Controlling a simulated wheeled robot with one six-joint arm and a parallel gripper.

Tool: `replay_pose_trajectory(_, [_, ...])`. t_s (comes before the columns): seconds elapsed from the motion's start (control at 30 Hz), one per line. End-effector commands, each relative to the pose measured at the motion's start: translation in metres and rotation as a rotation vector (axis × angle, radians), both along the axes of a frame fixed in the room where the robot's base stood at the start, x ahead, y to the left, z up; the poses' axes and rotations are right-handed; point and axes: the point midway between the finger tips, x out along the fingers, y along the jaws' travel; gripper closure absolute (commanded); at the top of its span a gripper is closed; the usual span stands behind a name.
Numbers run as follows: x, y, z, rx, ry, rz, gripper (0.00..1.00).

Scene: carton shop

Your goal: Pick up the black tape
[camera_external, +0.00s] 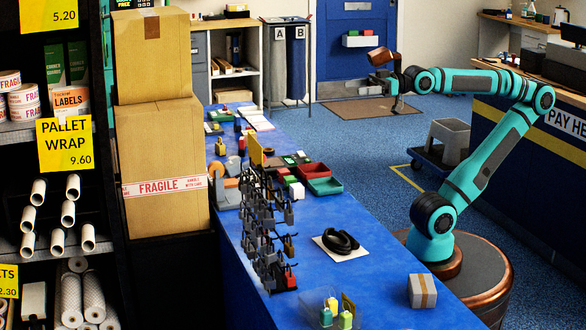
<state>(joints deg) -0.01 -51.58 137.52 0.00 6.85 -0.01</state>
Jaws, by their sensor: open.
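My gripper (384,88) is raised at the upper middle, above the floor beyond the blue counter (385,295). It is open, with nothing seen between its fingers. A black rounded, looped thing (341,241) lies on a white sheet on the counter, well below and nearer the camera than my gripper. It is too small to tell whether this is the black tape. An orange roll (217,170) lies farther back on the counter, at the left. No other black roll can be made out clearly.
A rack of hanging padlocks (265,235) stands on the counter. Red and green trays (318,178) sit behind it. A small taped carton (422,291) and a clear bin (330,312) are at the near end. Tall cartons (160,150) stand left. Open floor lies right of the counter.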

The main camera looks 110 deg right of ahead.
Motion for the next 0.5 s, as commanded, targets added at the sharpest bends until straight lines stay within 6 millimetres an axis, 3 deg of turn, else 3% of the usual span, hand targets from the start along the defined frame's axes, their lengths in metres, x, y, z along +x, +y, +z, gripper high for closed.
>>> replay_pose_trajectory(0.3, [0.003, -0.002, 0.0, 0.012, 0.008, -0.007, 0.24])
replay_pose_trajectory(0.5, [0.033, -0.023, -0.001, 0.152, 0.101, -0.082, 0.24])
